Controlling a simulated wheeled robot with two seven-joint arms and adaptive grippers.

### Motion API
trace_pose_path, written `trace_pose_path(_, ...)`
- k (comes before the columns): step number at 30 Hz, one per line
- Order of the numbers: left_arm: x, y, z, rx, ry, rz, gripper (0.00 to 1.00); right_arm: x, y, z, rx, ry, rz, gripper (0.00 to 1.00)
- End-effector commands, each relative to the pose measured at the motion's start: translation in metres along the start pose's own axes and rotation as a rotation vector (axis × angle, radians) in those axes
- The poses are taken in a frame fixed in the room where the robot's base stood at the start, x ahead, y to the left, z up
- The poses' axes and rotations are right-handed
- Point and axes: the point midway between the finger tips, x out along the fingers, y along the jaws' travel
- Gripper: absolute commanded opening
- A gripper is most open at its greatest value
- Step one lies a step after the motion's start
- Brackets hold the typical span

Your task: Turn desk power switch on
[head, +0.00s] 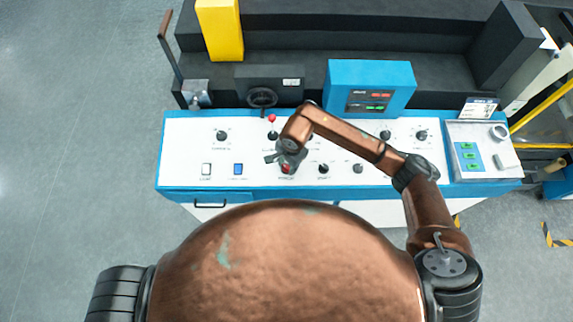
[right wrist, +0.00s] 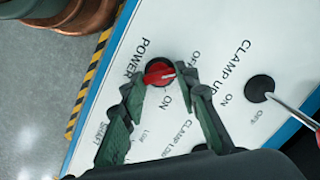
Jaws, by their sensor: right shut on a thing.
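The power switch is a red knob on a black base (right wrist: 158,72), on the white desk panel beside the printed word POWER. It also shows as a small red spot in the head view (head: 286,169). A pale mark on the knob points right in the right wrist view, roughly between the OFF and ON labels. My right gripper (right wrist: 162,82) has its dark green fingers on either side of the knob and is shut on it. My left gripper is out of view.
Several black knobs line the panel (head: 170,150). A blue control box (head: 370,75) stands behind. A blue rocker switch (head: 238,169) is left of the gripper.

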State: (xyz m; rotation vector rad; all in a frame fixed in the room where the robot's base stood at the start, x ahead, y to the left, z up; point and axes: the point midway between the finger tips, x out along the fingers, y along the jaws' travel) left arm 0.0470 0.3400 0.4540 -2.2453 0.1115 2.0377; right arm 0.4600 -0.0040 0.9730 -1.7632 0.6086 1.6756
Motion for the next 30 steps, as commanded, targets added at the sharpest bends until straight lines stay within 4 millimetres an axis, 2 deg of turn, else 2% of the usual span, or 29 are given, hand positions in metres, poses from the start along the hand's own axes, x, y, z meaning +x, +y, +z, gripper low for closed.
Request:
trace_pose_path(11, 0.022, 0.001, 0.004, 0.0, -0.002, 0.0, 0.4, 0.003, 0.001, -0.001, 0.179, 0.001, -0.024, 0.04)
trace_pose_path(30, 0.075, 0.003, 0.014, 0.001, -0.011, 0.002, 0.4, 0.003, 0.003, 0.002, 0.772, 0.0, -0.098, 0.04)
